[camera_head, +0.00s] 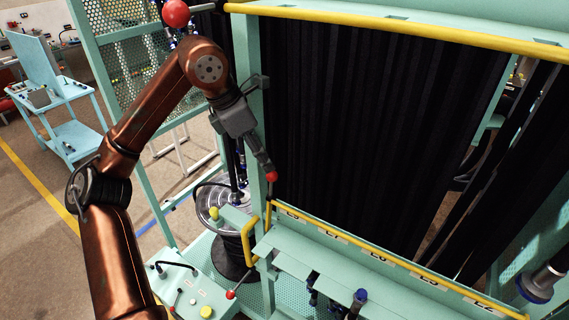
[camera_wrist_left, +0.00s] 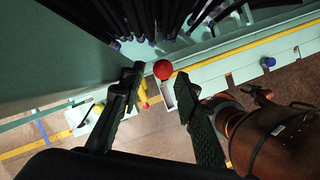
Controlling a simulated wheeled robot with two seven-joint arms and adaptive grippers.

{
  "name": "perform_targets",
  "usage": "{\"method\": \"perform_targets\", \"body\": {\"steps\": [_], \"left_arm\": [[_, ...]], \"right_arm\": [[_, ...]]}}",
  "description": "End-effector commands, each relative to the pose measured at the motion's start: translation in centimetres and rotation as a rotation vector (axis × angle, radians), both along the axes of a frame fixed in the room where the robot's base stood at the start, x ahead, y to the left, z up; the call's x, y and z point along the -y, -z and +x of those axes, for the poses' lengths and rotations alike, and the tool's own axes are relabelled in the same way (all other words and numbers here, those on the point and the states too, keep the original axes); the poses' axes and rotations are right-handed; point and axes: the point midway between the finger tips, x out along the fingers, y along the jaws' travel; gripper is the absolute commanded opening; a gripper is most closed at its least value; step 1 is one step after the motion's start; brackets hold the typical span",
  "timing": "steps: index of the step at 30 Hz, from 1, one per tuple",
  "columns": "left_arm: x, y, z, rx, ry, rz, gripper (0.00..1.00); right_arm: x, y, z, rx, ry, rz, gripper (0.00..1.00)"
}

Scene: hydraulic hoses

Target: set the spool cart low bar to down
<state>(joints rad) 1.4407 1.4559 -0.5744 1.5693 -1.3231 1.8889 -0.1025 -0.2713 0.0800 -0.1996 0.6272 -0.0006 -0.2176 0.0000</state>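A red ball knob (camera_head: 272,176) sits at the tip of my left gripper (camera_head: 266,166), on a thin dark lever going down beside the teal post. In the left wrist view the red knob (camera_wrist_left: 162,69) lies between and just beyond the tips of my left gripper (camera_wrist_left: 160,82). The two fingers are spread apart, with no visible contact on the knob. Another lever with a red knob (camera_head: 231,294) stands lower, near the teal cart panel. I cannot tell which lever is the spool cart low bar. My right gripper is out of view.
A teal rack with a yellow top rail (camera_head: 400,27) holds many black hoses (camera_head: 370,130). A yellow lower rail (camera_head: 400,262) runs above a labelled shelf. A metal spool (camera_head: 213,200) stands behind the post, with a yellow handle (camera_head: 249,240) close by. A teal side table (camera_head: 70,140) is far left.

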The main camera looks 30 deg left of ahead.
Motion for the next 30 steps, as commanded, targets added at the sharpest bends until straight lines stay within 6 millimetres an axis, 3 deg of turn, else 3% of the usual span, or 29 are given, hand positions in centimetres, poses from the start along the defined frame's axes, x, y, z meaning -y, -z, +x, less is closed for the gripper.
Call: {"method": "perform_targets", "body": {"steps": [12, 14, 22, 27, 30], "left_arm": [[1.1, 5.7, 2.4, -0.009, 0.001, 0.001, 0.30], [1.3, 6.3, 2.7, -0.009, 0.001, 0.001, 0.30], [1.5, 7.4, 3.1, -0.006, -0.001, -0.001, 0.30], [1.5, 7.4, 3.1, -0.006, -0.001, -0.001, 0.30], [1.5, 7.4, 3.1, -0.006, -0.001, -0.001, 0.23]], "right_arm": [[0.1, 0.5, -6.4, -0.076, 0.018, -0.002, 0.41], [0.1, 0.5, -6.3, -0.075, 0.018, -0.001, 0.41], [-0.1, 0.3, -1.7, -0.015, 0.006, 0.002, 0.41], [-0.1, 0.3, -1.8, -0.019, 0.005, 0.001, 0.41], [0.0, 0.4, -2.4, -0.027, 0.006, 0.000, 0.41]]}}
